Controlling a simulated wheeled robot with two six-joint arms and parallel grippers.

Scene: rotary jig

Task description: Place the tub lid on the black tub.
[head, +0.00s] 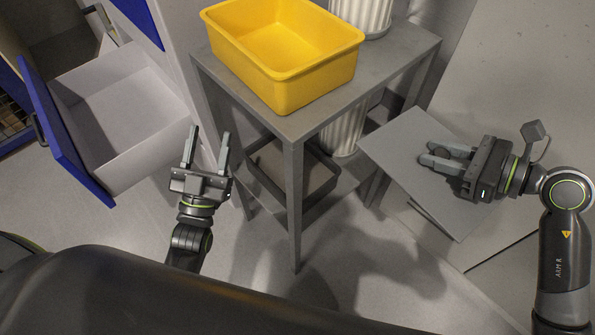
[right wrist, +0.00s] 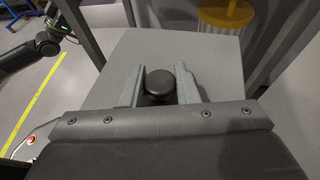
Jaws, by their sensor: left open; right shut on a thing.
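The tub lid (head: 400,135) is a flat grey square plate with a round black knob (right wrist: 159,84). My right gripper (head: 432,153) is shut on the knob and holds the lid tilted in the air, right of the grey stand. In the right wrist view the knob sits between the two fingers. The black tub (head: 322,190) is an open dark tub on the stand's lower shelf. The stand's front leg and top hide parts of it. My left gripper (head: 208,140) is open and empty, left of the stand and apart from the tub.
A yellow tub (head: 315,82) stands on the grey stand's top (head: 392,62). White ribbed containers (head: 362,14) stand behind it and on the lower shelf. An open blue-fronted drawer (head: 70,140) juts out at the left. The floor before the stand is clear.

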